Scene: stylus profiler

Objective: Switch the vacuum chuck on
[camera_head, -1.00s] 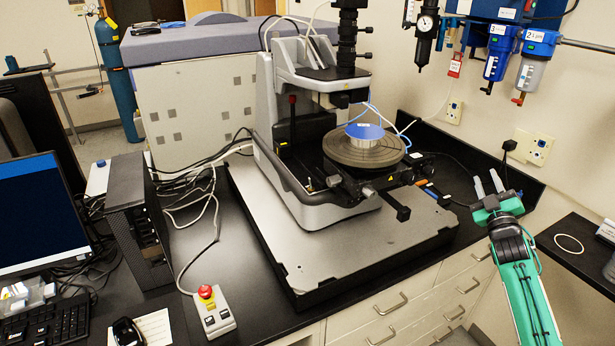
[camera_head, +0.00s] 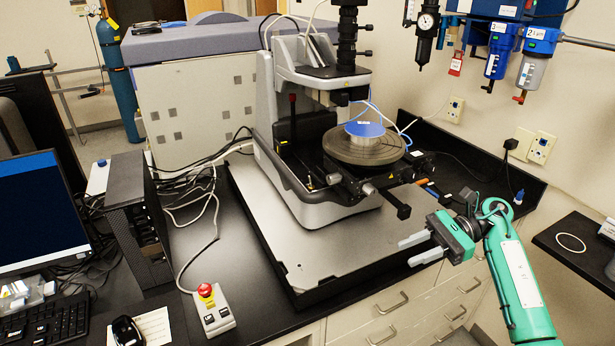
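The profiler (camera_head: 300,120) stands on a grey base plate on the black bench. Its round dark chuck (camera_head: 345,156) carries a silver disc with a blue top (camera_head: 365,130). My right gripper (camera_head: 407,253) is open and empty, with two grey fingers apart and pointing left, over the front right edge of the base plate. It is in front of and below the chuck, apart from it. Small orange and blue parts (camera_head: 427,184) lie right of the stage. I cannot tell which part switches the vacuum. My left gripper is not in view.
A control box with a red button (camera_head: 205,291) sits at the front left of the bench. Blue-bowl air filters (camera_head: 497,62) and a gauge hang on the right wall. A small blue item (camera_head: 519,196) stands near the bench's right end. The plate's front is clear.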

